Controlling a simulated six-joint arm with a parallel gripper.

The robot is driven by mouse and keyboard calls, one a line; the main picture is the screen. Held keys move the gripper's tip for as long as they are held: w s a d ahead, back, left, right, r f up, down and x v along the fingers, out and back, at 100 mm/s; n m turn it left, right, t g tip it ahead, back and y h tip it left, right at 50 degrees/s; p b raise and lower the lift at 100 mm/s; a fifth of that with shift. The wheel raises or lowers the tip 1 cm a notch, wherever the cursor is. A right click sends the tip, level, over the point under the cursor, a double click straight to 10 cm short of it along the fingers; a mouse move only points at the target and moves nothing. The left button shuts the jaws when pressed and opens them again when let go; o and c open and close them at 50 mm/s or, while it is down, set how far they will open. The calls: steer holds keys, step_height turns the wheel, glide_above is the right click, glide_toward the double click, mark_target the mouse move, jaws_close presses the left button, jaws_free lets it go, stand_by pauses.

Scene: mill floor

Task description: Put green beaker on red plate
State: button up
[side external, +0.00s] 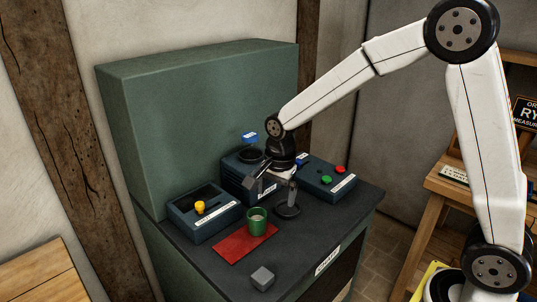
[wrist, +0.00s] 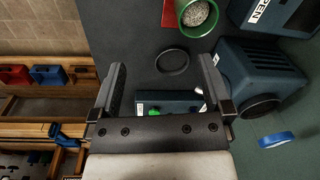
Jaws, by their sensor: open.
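The green beaker (side external: 257,223) stands upright on the far right part of the red plate (side external: 232,248), which lies flat on the dark counter. In the wrist view the beaker (wrist: 184,12) is at the top edge and holds grey grains. A strip of the red plate (wrist: 168,14) shows beside it. My gripper (side external: 282,182) is above the counter, behind and to the right of the beaker, apart from it. In the wrist view my gripper (wrist: 163,66) has its fingers spread wide with nothing between them.
A dark ring (side external: 287,211) lies on the counter below my gripper. Blue boxes stand around: one with a yellow knob (side external: 204,221), one labelled box behind (side external: 237,178), one with green and red buttons (side external: 328,181). A grey block (side external: 263,278) sits near the front edge.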

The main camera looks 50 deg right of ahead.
steer(key=s+d+f+n+t, duration=0.1)
steer(key=s+f+n, duration=0.2)
steer(key=s+n, duration=1.1)
steer(key=shift+d+n+t, duration=0.4)
steer(key=shift+n, duration=0.2)
stand_by(0.4)
